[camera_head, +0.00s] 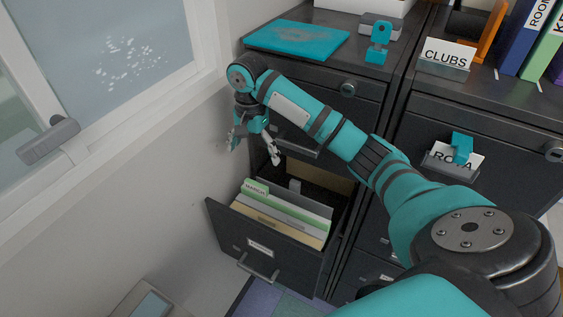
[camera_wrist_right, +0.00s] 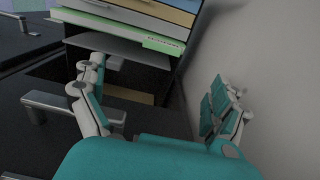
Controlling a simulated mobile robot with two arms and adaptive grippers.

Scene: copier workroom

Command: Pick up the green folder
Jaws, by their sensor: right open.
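The green folder (camera_head: 258,194) stands among other folders in the pulled-out drawer (camera_head: 262,248), its labelled tab up. In the right wrist view the green folder (camera_wrist_right: 150,40) shows near the top, its tab facing me. My right gripper (camera_head: 254,150) is above the back of the drawer, beside the wall. In the right wrist view the right gripper (camera_wrist_right: 165,105) has its fingers spread wide with nothing between them, apart from the folder. The lower part of the folder is hidden in the drawer. My left gripper is not in view.
The grey wall (camera_head: 190,190) is close to the drawer's left side. A drawer handle (camera_wrist_right: 60,105) lies near one finger. A second cabinet (camera_head: 480,125) stands to the right.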

